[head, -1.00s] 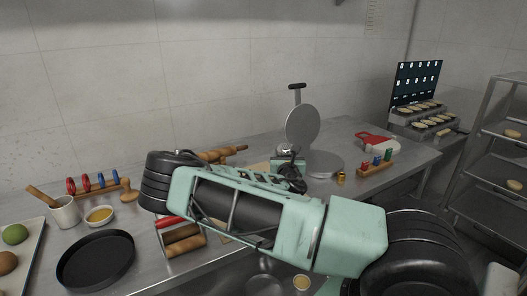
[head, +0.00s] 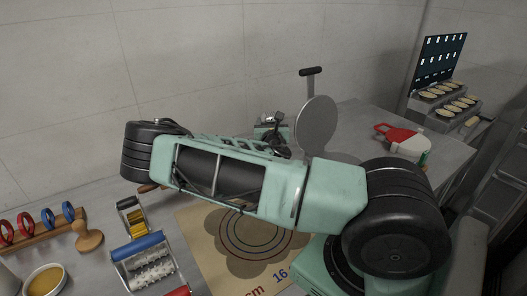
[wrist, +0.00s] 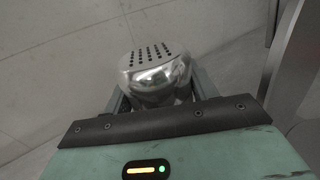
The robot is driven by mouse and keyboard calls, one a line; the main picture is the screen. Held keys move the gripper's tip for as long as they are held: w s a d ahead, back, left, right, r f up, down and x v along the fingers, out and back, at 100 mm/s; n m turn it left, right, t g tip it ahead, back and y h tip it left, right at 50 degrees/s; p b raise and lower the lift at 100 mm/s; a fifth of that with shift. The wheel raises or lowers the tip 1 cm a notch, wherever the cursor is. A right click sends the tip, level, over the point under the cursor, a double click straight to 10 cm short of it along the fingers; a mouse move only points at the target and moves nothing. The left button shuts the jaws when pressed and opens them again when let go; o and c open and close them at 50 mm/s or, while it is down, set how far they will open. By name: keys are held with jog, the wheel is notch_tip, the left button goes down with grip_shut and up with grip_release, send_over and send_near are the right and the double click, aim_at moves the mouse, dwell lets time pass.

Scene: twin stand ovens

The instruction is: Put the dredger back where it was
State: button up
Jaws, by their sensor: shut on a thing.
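The dredger (wrist: 155,70) is a shiny metal shaker with a domed top full of small holes. In the wrist view it sits between the two fingers of my gripper (wrist: 160,92), which is shut on it. The dredger's lower part is hidden behind the gripper body. In the head view my gripper (head: 272,133) is in front of the wall, beside the raised round plate of a press (head: 316,124). The dredger cannot be made out clearly there.
A beige mat with printed circles (head: 200,225) lies on the steel table below my arm. A spiked roller (head: 150,270) and a yellow roller (head: 133,219) lie left of it. A wooden rack with rings (head: 40,232) and a bowl (head: 46,280) are further left. A red-and-white scoop-like item (head: 405,140) lies at right.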

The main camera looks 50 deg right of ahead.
jog(key=shift+w+d+f, duration=0.1)
jog(key=shift+w+d, duration=0.1)
jog(key=shift+w, duration=0.1)
notch_tip(320, 180, down, 9)
jog(key=p, duration=0.2)
jog(key=shift+f+p, duration=0.2)
jog(key=shift+p, duration=0.2)
jog(key=shift+f, duration=0.15)
jog(key=shift+f+b, duration=0.2)
jog(key=shift+b, duration=0.15)
jog(key=o, duration=1.1)
jog(key=shift+r, duration=0.15)
